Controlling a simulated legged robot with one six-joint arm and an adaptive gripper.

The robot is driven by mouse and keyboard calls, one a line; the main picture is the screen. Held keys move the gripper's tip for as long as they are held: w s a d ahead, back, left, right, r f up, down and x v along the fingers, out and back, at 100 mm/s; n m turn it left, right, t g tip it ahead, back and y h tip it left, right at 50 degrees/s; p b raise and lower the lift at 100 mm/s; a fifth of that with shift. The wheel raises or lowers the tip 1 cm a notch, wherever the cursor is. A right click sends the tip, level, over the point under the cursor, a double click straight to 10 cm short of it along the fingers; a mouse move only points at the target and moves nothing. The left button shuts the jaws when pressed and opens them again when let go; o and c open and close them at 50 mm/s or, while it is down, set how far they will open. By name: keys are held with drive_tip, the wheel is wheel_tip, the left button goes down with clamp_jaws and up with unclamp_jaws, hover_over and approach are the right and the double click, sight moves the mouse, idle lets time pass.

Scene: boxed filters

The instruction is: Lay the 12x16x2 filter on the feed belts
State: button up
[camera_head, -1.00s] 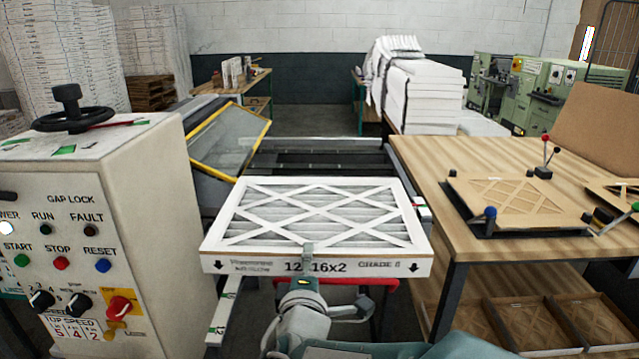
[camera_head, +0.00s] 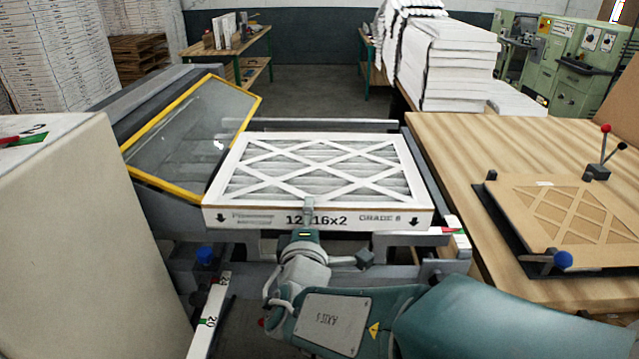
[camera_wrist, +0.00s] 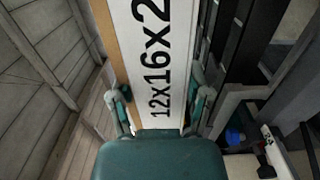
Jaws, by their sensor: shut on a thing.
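The 12x16x2 filter (camera_head: 318,170) is a flat white frame with lattice strips over pleated grey media. Its printed front edge faces me. My gripper (camera_head: 308,212) is shut on the middle of that front edge and holds the filter about level. In the wrist view the jaws (camera_wrist: 160,100) sit on both sides of the printed edge of the filter (camera_wrist: 142,40). The filter is over the feed section of the machine (camera_head: 325,125) and hides most of the feed belts. I cannot tell whether its underside touches them.
A yellow-framed clear guard (camera_head: 190,135) stands tilted at the left of the filter. A beige control cabinet (camera_head: 75,240) is at the near left. A wooden table (camera_head: 470,150) with a clamped lattice panel (camera_head: 575,215) is close at the right. White stacks (camera_head: 455,65) stand behind.

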drive_tip(key=shift+w+a, duration=0.15)
drive_tip(key=shift+w, duration=0.2)
drive_tip(key=w+f, duration=1.3)
drive_tip(key=shift+w, duration=0.4)
drive_tip(key=shift+f, duration=0.2)
drive_tip(key=o, duration=1.3)
